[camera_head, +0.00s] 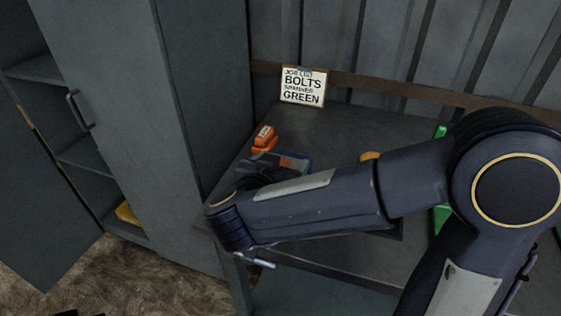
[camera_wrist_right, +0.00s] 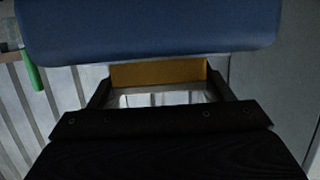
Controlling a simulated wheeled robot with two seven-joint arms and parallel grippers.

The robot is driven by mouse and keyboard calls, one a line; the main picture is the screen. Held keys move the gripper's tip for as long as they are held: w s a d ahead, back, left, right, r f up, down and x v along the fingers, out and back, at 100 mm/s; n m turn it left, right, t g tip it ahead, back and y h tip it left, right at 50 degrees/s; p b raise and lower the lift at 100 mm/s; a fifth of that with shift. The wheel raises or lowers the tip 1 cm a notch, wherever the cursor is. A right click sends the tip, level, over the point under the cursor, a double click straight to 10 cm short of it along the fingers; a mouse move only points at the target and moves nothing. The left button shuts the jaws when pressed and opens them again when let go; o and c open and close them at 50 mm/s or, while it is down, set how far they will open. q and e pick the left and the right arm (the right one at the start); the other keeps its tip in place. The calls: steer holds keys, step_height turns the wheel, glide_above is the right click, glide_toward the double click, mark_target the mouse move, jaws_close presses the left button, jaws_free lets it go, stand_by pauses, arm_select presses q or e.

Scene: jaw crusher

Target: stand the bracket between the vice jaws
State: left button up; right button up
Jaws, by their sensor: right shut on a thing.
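In the right wrist view my right gripper (camera_wrist_right: 162,82) is shut on a mustard-yellow piece, the bracket (camera_wrist_right: 158,73), held between its two dark fingers. A broad blue body, apparently part of the vice (camera_wrist_right: 150,28), spans the top of that view, close to the bracket and overlapping its edge. I cannot tell whether they touch or whether the bracket is between the jaws. In the head view a dark, blue-edged shape (camera_head: 303,160) shows on the bench behind my right forearm, which hides much of that spot. My left gripper is not in view.
The grey bench (camera_head: 335,125) carries an orange object (camera_head: 264,138) and a small ochre object (camera_head: 369,156) partly behind my arm. A green item (camera_head: 440,131) stands at right. A sign (camera_head: 303,86) leans at the back. An open cabinet (camera_head: 110,110) stands left.

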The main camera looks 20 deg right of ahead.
steer(key=o, duration=1.4)
steer(key=shift+r, duration=0.15)
steer(key=shift+s+a+r, duration=0.15)
steer(key=shift+s+a, duration=0.1)
steer(key=p+v, duration=0.1)
steer(key=v, duration=1)
steer(key=shift+s, duration=0.15)
